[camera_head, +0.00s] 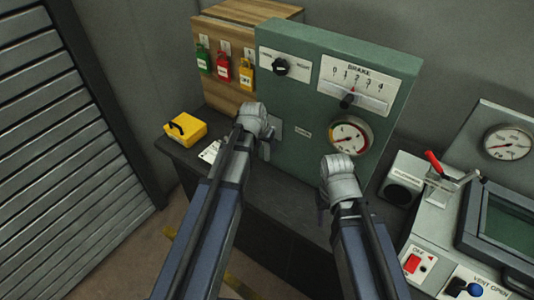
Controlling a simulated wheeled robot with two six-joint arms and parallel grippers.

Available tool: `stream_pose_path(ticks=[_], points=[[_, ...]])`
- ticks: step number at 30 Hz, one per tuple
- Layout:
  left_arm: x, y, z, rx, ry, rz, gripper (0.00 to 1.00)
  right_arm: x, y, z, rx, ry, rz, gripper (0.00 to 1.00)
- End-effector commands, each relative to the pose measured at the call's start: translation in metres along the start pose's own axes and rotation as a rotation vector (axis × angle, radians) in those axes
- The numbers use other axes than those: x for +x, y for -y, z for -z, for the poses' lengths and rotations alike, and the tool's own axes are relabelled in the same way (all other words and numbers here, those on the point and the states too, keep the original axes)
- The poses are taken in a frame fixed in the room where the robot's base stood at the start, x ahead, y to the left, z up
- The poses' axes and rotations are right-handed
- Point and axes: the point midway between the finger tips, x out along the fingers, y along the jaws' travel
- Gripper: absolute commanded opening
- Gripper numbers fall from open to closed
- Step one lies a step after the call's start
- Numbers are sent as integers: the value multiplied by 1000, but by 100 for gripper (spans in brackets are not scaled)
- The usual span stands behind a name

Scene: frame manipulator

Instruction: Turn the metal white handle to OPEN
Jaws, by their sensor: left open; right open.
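My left gripper (256,122) is open in front of the green panel's left side, far from the handle. My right gripper (338,182) is open below the round gauge, up and left of the handle. Neither gripper touches the handle; their fingertips are mostly hidden behind the wrists.
A green box (290,95) has a black knob, a BRAKE slider and a gauge (351,135). A wooden board (215,35) holds red, green and yellow padlocks. A yellow case (185,130) lies on the dark bench. A red-tipped lever (437,163) and screen (508,225) stand at right.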

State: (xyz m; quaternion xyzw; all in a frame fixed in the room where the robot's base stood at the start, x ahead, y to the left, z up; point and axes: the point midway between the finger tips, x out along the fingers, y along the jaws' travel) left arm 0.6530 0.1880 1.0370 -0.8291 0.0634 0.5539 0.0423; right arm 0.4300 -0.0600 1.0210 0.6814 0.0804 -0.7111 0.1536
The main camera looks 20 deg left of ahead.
Motion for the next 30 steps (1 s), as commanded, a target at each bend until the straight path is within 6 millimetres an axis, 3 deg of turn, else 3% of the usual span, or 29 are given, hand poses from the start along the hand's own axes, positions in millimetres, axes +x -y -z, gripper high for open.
stream_pose_path(ticks=[1, 6, 17, 30], points=[[14, 0, -1, 0, 0, 0, 56, 14, 1, 1, 0, 0, 0, 50], [32, 0, -1, 0, 0, 0, 56, 30, 3, 2, 1, 0, 0, 50], [36, 0, 0, 0, 0, 0, 56, 33, 3, 2, 2, 0, 0, 50], [36, 0, 0, 0, 0, 0, 8, 33, 3, 2, 2, 0, 0, 50]])
